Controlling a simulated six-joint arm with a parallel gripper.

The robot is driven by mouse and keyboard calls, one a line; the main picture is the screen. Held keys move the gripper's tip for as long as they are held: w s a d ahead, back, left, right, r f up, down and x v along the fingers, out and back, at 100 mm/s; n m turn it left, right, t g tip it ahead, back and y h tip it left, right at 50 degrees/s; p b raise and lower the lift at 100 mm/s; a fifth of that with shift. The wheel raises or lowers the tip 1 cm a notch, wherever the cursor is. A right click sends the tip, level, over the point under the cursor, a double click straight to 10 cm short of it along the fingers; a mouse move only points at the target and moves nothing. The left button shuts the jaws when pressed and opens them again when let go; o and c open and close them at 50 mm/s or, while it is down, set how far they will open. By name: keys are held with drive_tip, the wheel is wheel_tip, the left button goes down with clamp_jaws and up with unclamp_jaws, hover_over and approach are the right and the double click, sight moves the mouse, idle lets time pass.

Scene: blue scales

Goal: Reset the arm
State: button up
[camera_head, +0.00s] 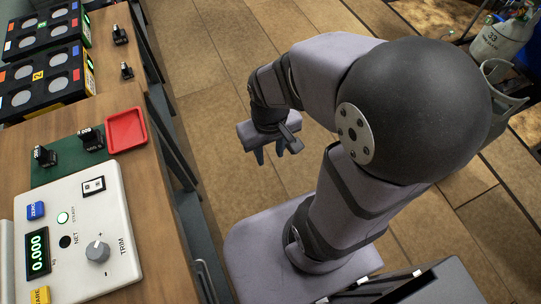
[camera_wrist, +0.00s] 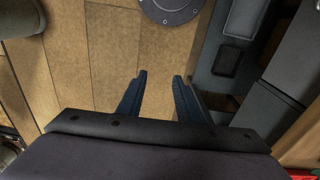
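My gripper (camera_head: 273,150) hangs over the floor between the wooden bench and my own base, to the right of the bench's edge. In the wrist view my gripper (camera_wrist: 158,92) shows two blue fingers well apart, with nothing between them. Below the fingers are floor planks and, to the right, dark parts under the bench. My arm is bent, with its upper joint high at the right of the head view.
The bench (camera_head: 150,235) holds a scale (camera_head: 105,205) reading 0.000, a red tray (camera_head: 126,130), a green mat (camera_head: 62,171) with two small black weights, and two black racks (camera_head: 45,85) at the back. Two more weights stand near the bench edge. A gas cylinder (camera_head: 497,42) stands at far right.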

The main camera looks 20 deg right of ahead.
drive_tip(key=shift+s+a+g, duration=0.25)
drive_tip(key=shift+s+g, duration=0.05)
drive_tip(key=shift+s, duration=0.5)
wheel_tip(320, 180, up, 6)
drive_tip(key=p, duration=0.6)
drive_tip(key=shift+r, duration=0.1)
